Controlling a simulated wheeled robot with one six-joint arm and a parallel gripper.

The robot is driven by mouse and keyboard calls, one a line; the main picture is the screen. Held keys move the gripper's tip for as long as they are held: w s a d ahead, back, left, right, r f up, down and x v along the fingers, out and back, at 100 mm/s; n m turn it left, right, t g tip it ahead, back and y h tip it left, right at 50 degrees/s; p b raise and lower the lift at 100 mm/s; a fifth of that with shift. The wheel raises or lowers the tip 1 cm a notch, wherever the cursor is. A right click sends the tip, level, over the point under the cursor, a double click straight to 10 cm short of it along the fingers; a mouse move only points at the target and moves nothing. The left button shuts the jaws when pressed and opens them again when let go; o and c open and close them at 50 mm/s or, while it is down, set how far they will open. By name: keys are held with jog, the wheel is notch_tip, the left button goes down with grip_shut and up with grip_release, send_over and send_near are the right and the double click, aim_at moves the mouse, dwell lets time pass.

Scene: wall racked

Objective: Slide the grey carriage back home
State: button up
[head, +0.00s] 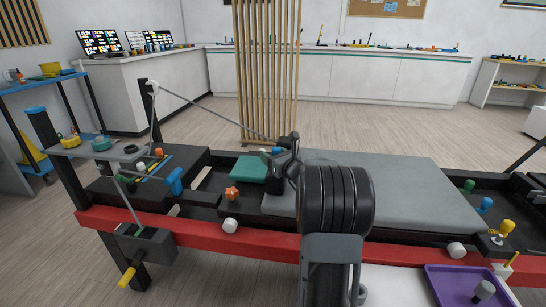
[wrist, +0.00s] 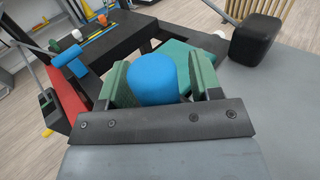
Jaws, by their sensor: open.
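The grey carriage (head: 405,185) is a long flat padded bed on the black and red frame. In the wrist view its grey top (wrist: 290,95) fills the right side. A teal pad (head: 251,168) lies at its left end. My gripper (wrist: 160,82) is open, with its green-lined fingers on either side of an upright blue knob (wrist: 153,75). I cannot tell whether they touch it. In the head view my gripper (head: 274,151) is over the carriage's left end, and my arm hides part of the carriage.
A black block (wrist: 258,40) stands close right of my gripper. A rope (head: 215,115) runs from the left post toward the carriage. A red rail (head: 180,225) edges the front. A blue handle (head: 175,182) stands left. A purple tray (head: 440,285) is at the front right.

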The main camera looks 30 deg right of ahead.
jog(key=shift+c, duration=0.4)
grip_shut()
jog(key=shift+s+d, duration=0.1)
jog(key=shift+s, duration=0.05)
